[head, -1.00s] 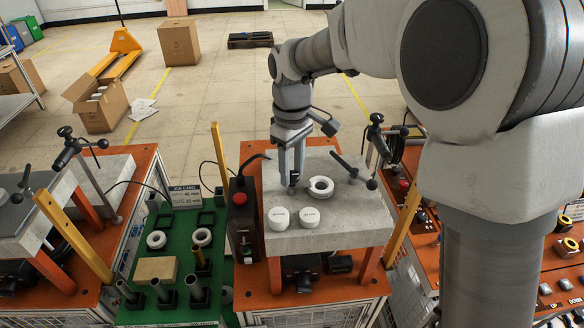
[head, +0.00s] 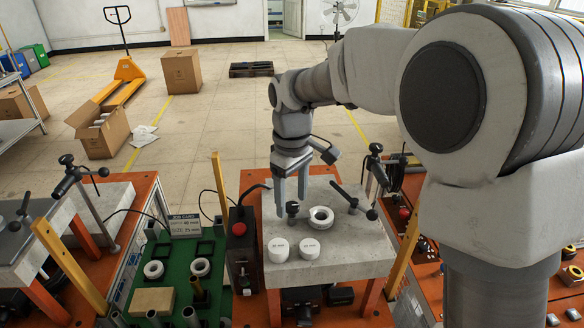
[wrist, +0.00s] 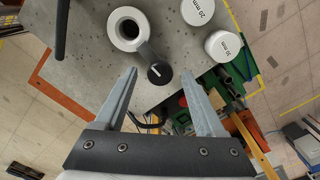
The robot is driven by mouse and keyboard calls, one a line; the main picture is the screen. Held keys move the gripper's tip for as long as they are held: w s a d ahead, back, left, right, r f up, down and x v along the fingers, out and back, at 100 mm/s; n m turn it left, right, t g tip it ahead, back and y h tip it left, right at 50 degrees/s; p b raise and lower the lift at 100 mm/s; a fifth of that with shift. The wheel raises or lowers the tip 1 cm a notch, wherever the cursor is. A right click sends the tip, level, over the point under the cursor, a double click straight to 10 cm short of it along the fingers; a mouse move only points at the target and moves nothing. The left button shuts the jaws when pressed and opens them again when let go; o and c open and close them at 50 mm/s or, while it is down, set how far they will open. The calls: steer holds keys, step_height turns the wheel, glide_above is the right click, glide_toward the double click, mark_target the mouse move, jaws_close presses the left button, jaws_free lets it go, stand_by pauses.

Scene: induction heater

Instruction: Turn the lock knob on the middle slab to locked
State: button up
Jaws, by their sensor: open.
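The middle slab (head: 345,255) is a grey speckled stone block on an orange frame. Its lock knob (head: 292,208) is small, round and black. In the wrist view the lock knob (wrist: 159,73) shows a white pointer mark and sits beside a white ring (wrist: 127,28), joined by a grey arm. My gripper (head: 291,203) is open over the slab, pointing down, with the knob seen between its fingers. In the wrist view my gripper (wrist: 160,75) has its fingertips on either side of the knob with clear gaps, not touching it. I cannot tell the exact fingertip height.
Two white cylinders (head: 278,250) (head: 309,248) stand at the slab's front. A black-handled clamp (head: 352,197) is at its right rear. A red-button box (head: 240,235) is at its left edge, and a green tray (head: 175,255) with rings lies further left.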

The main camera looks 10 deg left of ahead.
mark_target(292, 205)
step_height(292, 205, up, 17)
steer(key=shift+f+p, duration=0.15)
steer(key=shift+p, duration=0.3)
steer(key=s+d+f+m+t, duration=0.15)
steer(key=s+d+m, duration=0.25)
steer(key=s+d, duration=0.4)
steer(key=s+d+f+m+t, duration=0.1)
steer(key=s+d+m+t, duration=0.25)
steer(key=s+d, duration=0.45)
steer(key=s+d+f+m, duration=0.4)
steer(key=d+f, duration=0.1)
steer(key=d, duration=0.1)
steer(key=shift+t, duration=0.3)
steer(key=shift+f, duration=0.1)
